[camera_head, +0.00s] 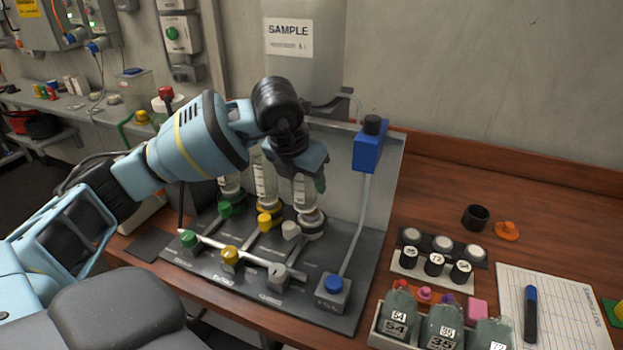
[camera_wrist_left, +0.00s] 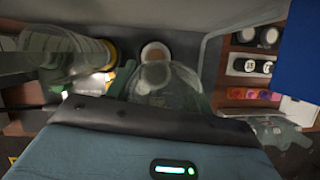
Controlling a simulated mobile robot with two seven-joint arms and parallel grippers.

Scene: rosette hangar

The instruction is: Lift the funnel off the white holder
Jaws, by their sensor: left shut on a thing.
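A clear funnel (camera_head: 305,192) hangs below my left gripper (camera_head: 303,172), at the right end of a row of clear vessels. In the head view its lower end is at the white holder (camera_head: 311,224); I cannot tell whether they touch. In the left wrist view the clear funnel (camera_wrist_left: 165,88) is just beyond the dark gripper edge, with a pale ring past it. My left gripper is shut on the funnel; its fingertips are mostly hidden. My right gripper is not in view.
Two more clear vessels (camera_head: 264,185) stand close on the left, behind green, yellow and white valve knobs. A blue box (camera_head: 371,147) on a thin post stands right. The SAMPLE tank (camera_head: 302,55) is behind. Bottles (camera_head: 440,326) and a clipboard sheet (camera_head: 550,310) lie front right.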

